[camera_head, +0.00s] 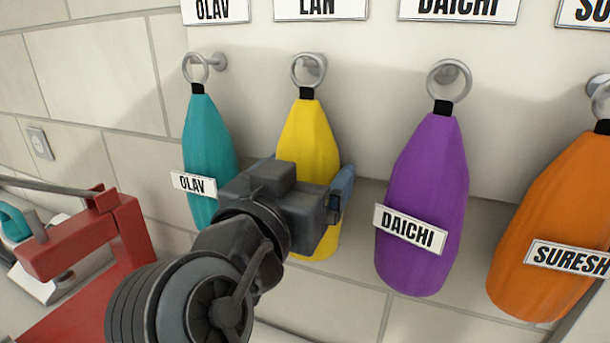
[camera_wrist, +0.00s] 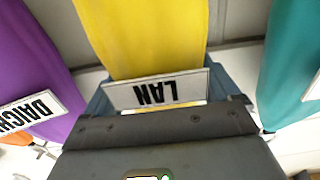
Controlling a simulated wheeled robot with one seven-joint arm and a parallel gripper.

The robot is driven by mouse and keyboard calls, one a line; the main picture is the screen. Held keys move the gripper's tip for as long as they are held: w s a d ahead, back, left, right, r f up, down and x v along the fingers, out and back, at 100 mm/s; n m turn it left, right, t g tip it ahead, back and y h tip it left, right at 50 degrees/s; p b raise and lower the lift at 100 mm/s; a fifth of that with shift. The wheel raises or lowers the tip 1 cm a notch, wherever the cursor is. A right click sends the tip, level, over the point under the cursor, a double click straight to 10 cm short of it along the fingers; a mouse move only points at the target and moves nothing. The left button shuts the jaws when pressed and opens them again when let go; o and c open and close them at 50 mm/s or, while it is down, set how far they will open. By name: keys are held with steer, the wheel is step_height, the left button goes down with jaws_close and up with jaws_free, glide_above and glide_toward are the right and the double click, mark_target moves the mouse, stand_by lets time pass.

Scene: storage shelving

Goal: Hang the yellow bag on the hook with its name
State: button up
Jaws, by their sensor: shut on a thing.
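The yellow bag (camera_head: 308,138) hangs upright in the head view, between the teal and purple bags. Its metal ring (camera_head: 308,70) is at the hook (camera_head: 318,64) under the wall sign "LAN" (camera_head: 320,7); I cannot tell for sure whether the ring is over the hook. My gripper (camera_head: 338,195) is at the lower part of the bag and covers its middle. In the wrist view the yellow bag (camera_wrist: 140,35) fills the space beyond the jaws, with its "LAN" tag (camera_wrist: 156,90) between them. The jaws are shut on the bag.
A teal bag (camera_head: 208,140) tagged "OLAV" hangs close on the left. A purple bag (camera_head: 425,165) tagged "DAICHI" and an orange bag (camera_head: 550,220) tagged "SURESH" hang on the right. A red frame-like object (camera_head: 85,240) stands at the lower left.

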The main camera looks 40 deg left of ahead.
stand_by(0.3)
steer(key=o, duration=1.6)
steer(key=shift+s, duration=0.1)
steer(key=b+v, duration=0.2)
steer(key=v, duration=0.5)
steer(key=shift+s+d, duration=0.1)
steer(key=shift+s, duration=0.2)
